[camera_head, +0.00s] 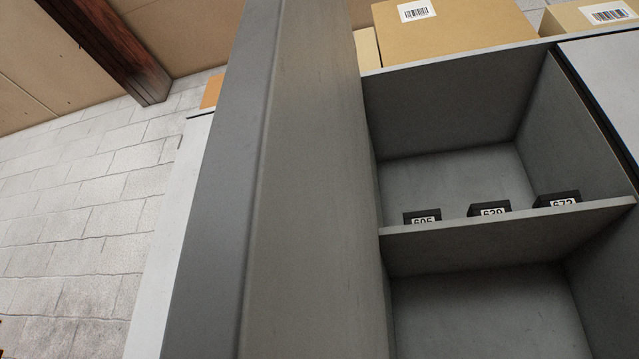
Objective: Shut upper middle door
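A grey cabinet door (312,190) stands open. It fills the middle of the view as a tall panel seen at a steep angle, with its darker edge (222,190) towards me. To its right is the open compartment (450,120) of the grey cabinet, with a shelf (510,232) across it. Neither of my grippers is in view. The door hides what lies behind it. No handle shows on it.
Small black blocks numbered 605 (421,217), 639 (489,209) and 673 (557,200) sit in the compartment. Cardboard boxes (460,35) stand on top. A pale panel (608,75) is at the right. Bare white brick wall (80,220) shows at left.

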